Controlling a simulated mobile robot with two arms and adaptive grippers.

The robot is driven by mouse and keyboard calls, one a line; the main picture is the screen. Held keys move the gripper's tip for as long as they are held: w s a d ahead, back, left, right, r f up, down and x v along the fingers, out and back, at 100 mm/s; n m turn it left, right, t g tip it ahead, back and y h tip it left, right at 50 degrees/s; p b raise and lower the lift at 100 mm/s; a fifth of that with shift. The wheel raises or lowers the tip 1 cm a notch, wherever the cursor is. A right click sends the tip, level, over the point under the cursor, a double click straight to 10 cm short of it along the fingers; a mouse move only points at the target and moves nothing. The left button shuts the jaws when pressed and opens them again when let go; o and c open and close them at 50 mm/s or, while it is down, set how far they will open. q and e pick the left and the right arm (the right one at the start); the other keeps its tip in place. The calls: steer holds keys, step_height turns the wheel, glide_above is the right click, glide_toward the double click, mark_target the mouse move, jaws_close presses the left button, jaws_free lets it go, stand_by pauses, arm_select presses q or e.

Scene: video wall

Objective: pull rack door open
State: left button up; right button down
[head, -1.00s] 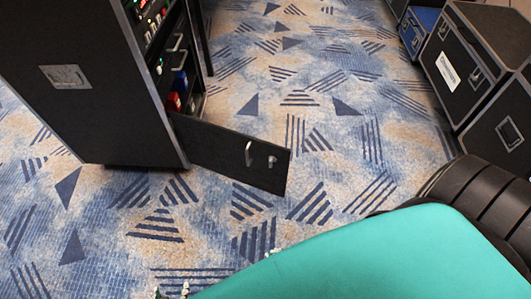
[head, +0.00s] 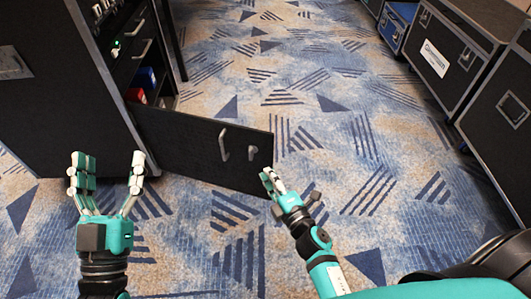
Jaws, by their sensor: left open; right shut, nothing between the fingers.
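The rack (head: 45,120) is a tall black cabinet at the upper left. Its low black door (head: 185,140) stands swung out to the right over the carpet. The door has a silver handle (head: 223,145) and a small silver fitting (head: 252,153) near its free end. My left gripper (head: 109,166) is open and empty, in front of the rack's lower corner and left of the handle. My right gripper (head: 268,178) is shut and empty, at the door's free lower corner in the picture. I cannot tell whether it touches the door.
Red and blue items (head: 143,85) show inside the rack behind the door. Black flight cases (head: 450,55) and a blue case (head: 394,27) line the right side. The patterned carpet (head: 330,130) between the rack and the cases is clear.

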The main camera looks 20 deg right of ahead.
glide_toward(258, 141)
steer(key=w+a, duration=0.2)
steer(key=a, duration=0.1)
arm_select(q)
steer(key=shift+s+r, duration=0.1)
steer(key=shift+r, duration=0.15)
arm_select(e)
steer(key=shift+w+d+r, duration=0.1)
steer(key=shift+w+d, duration=0.45)
steer(key=shift+w, duration=0.2)
steer(key=shift+w+d, duration=0.5)
steer(key=shift+w, duration=0.25)
